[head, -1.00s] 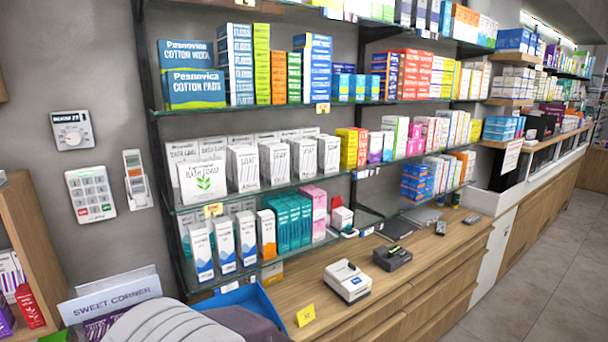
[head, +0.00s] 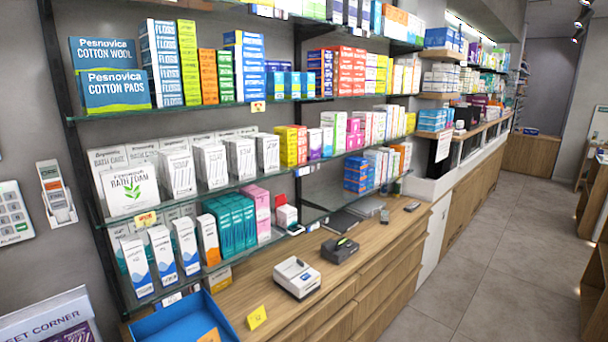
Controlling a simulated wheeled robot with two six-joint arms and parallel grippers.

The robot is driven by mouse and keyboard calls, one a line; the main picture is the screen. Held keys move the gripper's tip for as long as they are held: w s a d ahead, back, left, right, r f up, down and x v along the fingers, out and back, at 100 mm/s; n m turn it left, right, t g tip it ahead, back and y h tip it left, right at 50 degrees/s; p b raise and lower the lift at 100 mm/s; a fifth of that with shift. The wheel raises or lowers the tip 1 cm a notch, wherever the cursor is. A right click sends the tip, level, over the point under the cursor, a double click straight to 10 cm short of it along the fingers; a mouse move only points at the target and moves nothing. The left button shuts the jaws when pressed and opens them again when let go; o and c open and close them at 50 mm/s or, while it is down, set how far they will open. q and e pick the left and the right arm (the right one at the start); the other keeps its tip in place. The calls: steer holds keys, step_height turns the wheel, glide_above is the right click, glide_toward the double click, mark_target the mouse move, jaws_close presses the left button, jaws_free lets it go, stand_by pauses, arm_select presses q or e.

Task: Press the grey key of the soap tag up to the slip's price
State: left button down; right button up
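Neither of my grippers is in view. White boxes (head: 210,167) stand on the middle shelf beside the Bath Foam box (head: 130,190); their print is too small to read surely as soap. I cannot tell which tag is the soap tag, and no grey key can be made out. A yellow slip (head: 257,317) stands on the wooden counter; its writing is too small to read.
A white device (head: 297,278) and a dark device (head: 340,250) stand on the counter (head: 300,315). A blue tray (head: 185,322) is at its near left end. A keypad (head: 12,212) and a handset-like unit (head: 55,193) are on the left wall. The floor (head: 490,255) at right is clear.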

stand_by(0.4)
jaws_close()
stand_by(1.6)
